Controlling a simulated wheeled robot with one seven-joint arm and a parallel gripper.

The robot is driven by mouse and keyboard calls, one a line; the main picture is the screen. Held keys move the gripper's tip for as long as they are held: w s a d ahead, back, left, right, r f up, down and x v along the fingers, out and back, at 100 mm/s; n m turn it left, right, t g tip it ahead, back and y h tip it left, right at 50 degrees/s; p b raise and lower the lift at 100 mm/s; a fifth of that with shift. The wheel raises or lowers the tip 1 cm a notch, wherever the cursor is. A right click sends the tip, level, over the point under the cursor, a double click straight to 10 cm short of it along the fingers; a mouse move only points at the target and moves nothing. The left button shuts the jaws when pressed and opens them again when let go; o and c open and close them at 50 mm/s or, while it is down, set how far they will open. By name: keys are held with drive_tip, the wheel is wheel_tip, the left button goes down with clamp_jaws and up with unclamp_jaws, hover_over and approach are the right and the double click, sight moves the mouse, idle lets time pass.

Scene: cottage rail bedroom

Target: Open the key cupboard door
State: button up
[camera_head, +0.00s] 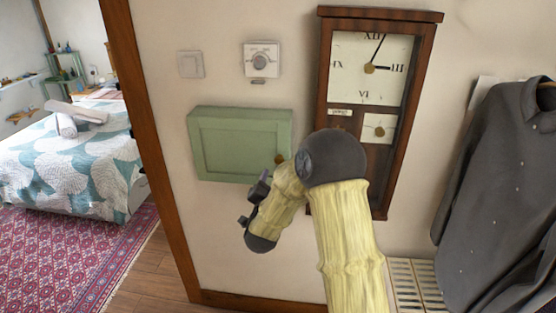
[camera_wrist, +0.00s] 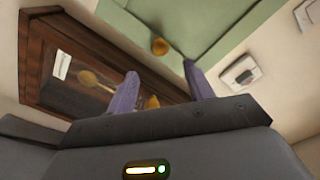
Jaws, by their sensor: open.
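The key cupboard (camera_head: 240,143) is a pale green wall box with a framed door. Its door looks shut. A small round brass-coloured knob (camera_head: 280,159) sits at the door's right side, and the knob also shows in the wrist view (camera_wrist: 160,46). My gripper (camera_wrist: 160,88) is open, with its two purple-grey fingers apart and nothing between them. The knob lies ahead of the fingertips, apart from them. In the head view my arm covers the area just below and right of the cupboard, and the fingertips are hard to make out there.
A wooden wall clock (camera_head: 325,60) hangs close to the cupboard's right, partly behind my arm. A thermostat (camera_head: 262,59) and a light switch (camera_head: 190,64) are above it. A dark shirt (camera_head: 500,190) hangs at the right. A door frame (camera_head: 150,150) stands at the left.

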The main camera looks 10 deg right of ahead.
sight(279, 162)
drive_tip(key=p+x, duration=0.4)
drive_tip(key=x, duration=0.6)
drive_tip(key=shift+c, duration=0.4)
clamp_jaws()
